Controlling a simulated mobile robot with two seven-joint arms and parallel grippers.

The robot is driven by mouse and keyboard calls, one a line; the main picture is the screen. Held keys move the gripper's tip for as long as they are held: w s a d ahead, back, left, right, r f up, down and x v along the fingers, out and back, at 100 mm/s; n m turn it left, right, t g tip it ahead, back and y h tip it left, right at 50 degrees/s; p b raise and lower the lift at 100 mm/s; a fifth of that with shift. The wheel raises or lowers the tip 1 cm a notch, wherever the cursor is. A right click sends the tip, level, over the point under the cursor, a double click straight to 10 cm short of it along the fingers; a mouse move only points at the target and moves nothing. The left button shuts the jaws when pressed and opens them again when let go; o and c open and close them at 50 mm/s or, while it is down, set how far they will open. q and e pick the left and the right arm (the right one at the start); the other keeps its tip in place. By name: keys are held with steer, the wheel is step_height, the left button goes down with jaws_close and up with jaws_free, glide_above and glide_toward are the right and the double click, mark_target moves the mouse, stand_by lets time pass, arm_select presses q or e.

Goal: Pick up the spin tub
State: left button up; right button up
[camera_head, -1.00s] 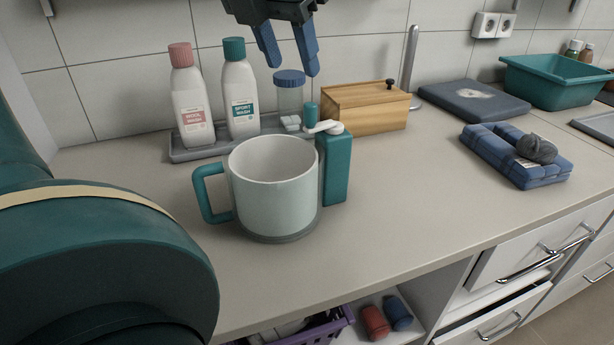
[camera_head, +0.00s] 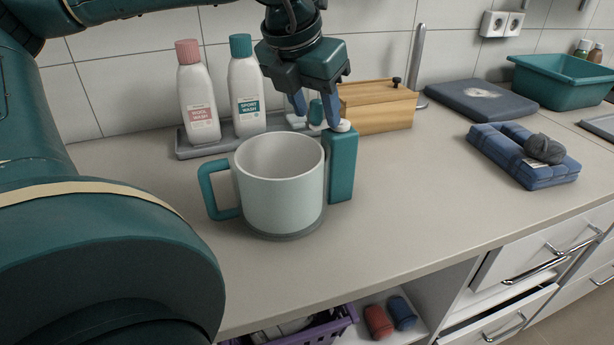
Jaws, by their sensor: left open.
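The spin tub (camera_head: 282,190) stands upright on the counter, a pale grey-green open tub with a teal loop handle (camera_head: 211,192) on its left and a teal block (camera_head: 342,168) on its right side. A white crank with a teal knob sits at the top of the block, partly hidden by my gripper. My left gripper (camera_head: 316,112) points down with its blue fingers spread, just over the crank end and behind the tub's right rim. It appears empty; whether a finger touches the crank I cannot tell. My right gripper is not in view.
Two wash bottles, one pink-capped (camera_head: 198,100) and one teal-capped (camera_head: 246,90), stand on a grey tray (camera_head: 190,152) behind the tub. A wooden box (camera_head: 380,108) is behind right. Folded blue cloth (camera_head: 515,150) and a teal basin (camera_head: 560,80) lie farther right. Counter front is clear.

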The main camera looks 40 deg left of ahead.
arm_select(q)
jaws_close()
steer(key=shift+r, duration=0.1)
stand_by(1.2)
